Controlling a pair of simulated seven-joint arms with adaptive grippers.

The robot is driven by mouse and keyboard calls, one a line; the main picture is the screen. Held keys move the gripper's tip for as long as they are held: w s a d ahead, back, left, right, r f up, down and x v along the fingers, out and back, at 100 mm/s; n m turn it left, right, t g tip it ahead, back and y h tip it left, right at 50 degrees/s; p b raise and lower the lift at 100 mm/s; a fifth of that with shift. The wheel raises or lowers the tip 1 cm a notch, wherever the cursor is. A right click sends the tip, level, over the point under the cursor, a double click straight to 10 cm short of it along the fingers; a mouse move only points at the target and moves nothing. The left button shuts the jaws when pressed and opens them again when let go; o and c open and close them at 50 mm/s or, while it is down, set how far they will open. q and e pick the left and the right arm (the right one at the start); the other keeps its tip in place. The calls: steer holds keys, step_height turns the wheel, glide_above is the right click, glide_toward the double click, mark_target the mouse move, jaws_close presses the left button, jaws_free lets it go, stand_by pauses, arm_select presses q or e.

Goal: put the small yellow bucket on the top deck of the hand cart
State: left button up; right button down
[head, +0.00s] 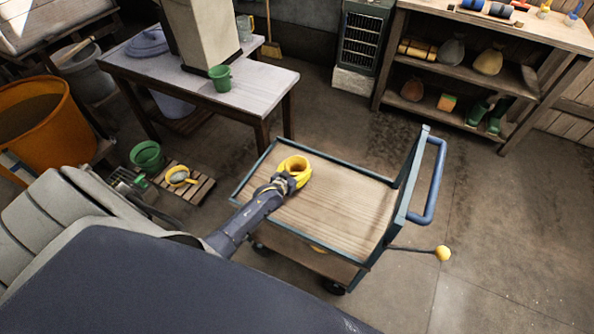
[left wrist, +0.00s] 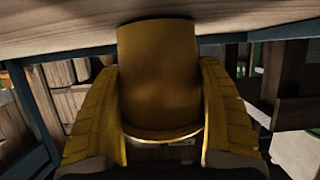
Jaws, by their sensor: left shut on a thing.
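The small yellow bucket (head: 298,164) is upright over the far left part of the hand cart's wooden top deck (head: 338,209). My left gripper (head: 288,178) is shut on it, with the fingers around its sides. In the left wrist view the bucket (left wrist: 160,80) fills the space between the two yellow fingers (left wrist: 160,125), and its far end meets the deck board (left wrist: 70,28) in the picture. I cannot tell whether it rests on the deck or hangs just above it. My right gripper is not in view.
The cart has a blue handle (head: 432,183) at right and a rod with a yellow ball (head: 443,253). A table (head: 265,85) with a green cup (head: 220,78) stands behind left. Shelves (head: 465,80) stand at back right. The deck's near part is clear.

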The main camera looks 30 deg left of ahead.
arm_select(q)
steer(key=shift+f, duration=0.15)
steer(key=o, duration=1.3)
steer(key=shift+c, duration=0.2)
steer(key=v, duration=1.2)
